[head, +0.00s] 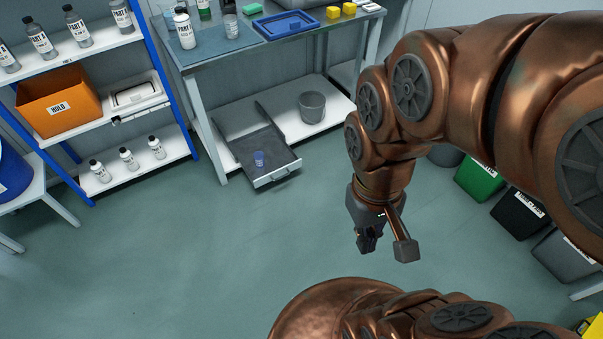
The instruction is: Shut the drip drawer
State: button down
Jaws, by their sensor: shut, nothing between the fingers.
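The drip drawer (278,174) is a shallow grey tray under the table at the upper middle of the head view. It stands pulled out toward me, past the table's lower shelf, with its light front and handle facing me. My gripper (368,243) points down over the open floor, to the right of the drawer and nearer to me. It is apart from the drawer, shut and empty.
A grey bucket (312,106) stands on the lower shelf beside the drawer. A rack with bottles and an orange bin (60,99) is at the left. A green bin (479,181) and dark bins line the right. The floor before the drawer is clear.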

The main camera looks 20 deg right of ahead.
aim_at(280, 160)
jog(key=u, duration=0.75)
jog(key=i, duration=1.5)
jog(key=z, duration=0.2)
